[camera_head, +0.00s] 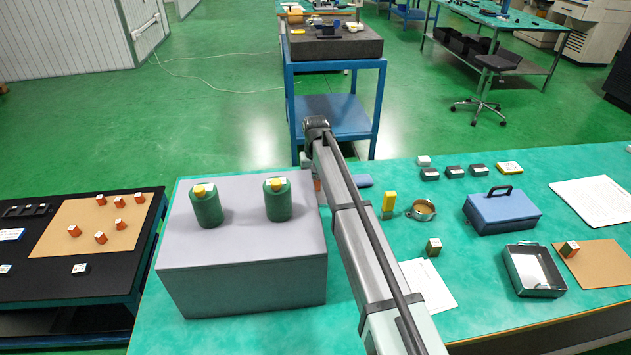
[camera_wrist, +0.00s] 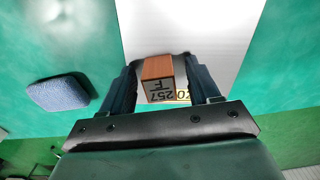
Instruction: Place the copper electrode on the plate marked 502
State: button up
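A copper-coloured block (camera_wrist: 157,68) with a pale face marked "257 F", upside down, shows between the fingertips of my gripper (camera_wrist: 160,62) in the wrist view. The fingers stand apart, with a narrow gap on each side of the block. Beside its marked face is part of a yellow label (camera_wrist: 183,95) with black characters; most of it is hidden, so I cannot read it as 502. A pale flat surface (camera_wrist: 215,35) lies beyond the block. In the head view my arm hides most of this spot; a bit of orange (camera_head: 317,187) shows beside it.
A grey box (camera_head: 240,270) with two green cylinders stands left of my arm. A blue pad (camera_head: 363,181), yellow block (camera_head: 389,202), round tin (camera_head: 422,210), blue case (camera_head: 502,211) and open tray (camera_head: 534,270) lie right. Several orange-and-white blocks sit on a tan board (camera_head: 65,240).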

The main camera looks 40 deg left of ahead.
aim_at(316, 178)
notch_tip(316, 178, up, 12)
jog(key=shift+r, duration=0.15)
dwell(0.7)
